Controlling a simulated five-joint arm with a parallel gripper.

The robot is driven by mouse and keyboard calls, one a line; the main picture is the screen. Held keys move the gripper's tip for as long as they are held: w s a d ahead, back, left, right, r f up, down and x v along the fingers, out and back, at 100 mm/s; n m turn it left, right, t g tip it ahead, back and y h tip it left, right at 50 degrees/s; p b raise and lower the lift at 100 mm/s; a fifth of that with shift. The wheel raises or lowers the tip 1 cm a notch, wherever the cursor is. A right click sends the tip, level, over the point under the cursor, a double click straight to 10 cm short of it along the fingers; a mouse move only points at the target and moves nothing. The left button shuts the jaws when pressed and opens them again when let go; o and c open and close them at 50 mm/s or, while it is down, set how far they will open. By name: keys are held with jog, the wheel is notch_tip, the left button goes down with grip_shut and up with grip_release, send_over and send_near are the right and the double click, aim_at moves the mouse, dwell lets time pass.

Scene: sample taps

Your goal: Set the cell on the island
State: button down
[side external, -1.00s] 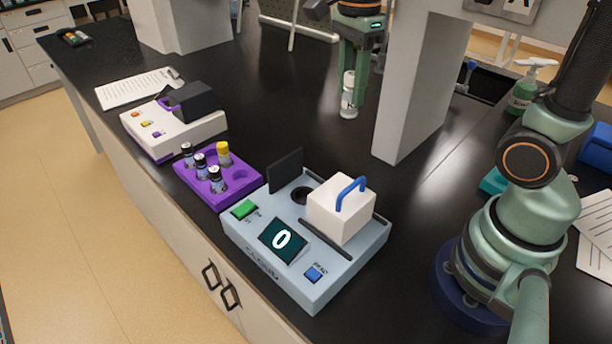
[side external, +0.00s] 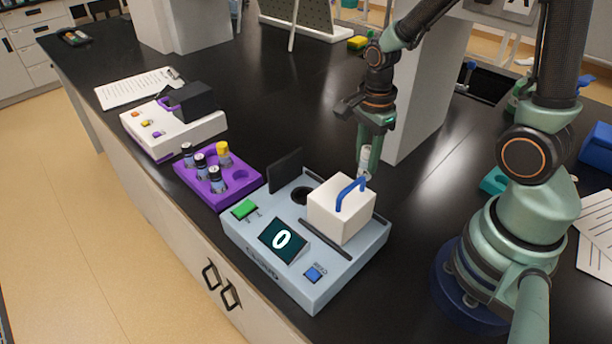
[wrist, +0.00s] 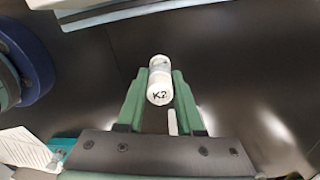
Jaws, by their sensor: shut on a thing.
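The cell is a small clear vial with a white cap marked "K2" (wrist: 159,94). It also shows in the side view (side external: 366,156), upright or nearly so. My gripper (wrist: 160,76) is shut on it, with a green finger on each side. In the side view my gripper (side external: 368,160) holds it just behind the white block with the blue handle. The block may hide its lower end, and I cannot tell how high it is above the black island top (side external: 290,90).
A blue-grey device (side external: 300,287) bears the white block (side external: 335,215), a round opening (side external: 301,195), an upright black flap (side external: 285,170) and a screen reading 0. A purple rack (side external: 236,199) holds several vials. A grey pillar (side external: 420,100) stands behind my gripper. The middle island top is clear.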

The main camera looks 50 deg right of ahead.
jog(key=shift+f, duration=2.45)
jog(key=shift+f, duration=0.1)
jog(key=c, duration=0.6)
grip_release()
jog(key=shift+o, duration=0.2)
notch_tip(320, 180, up, 12)
jog(key=shift+r, duration=0.1)
notch_tip(320, 180, up, 4)
jog(key=a+n+t, duration=0.2)
jog(key=n, duration=0.5)
notch_tip(320, 180, up, 5)
jog(key=n+t, duration=0.3)
jog(key=n, duration=0.7)
send_over(364, 173)
jog(key=a, duration=0.3)
jog(key=n, duration=0.2)
jog(key=r+n, duration=0.1)
jog(key=n, duration=0.1)
jog(key=shift+s+a+t, duration=0.1)
jog(key=shift+s+t, duration=0.2)
jog(key=shift+s, duration=0.1)
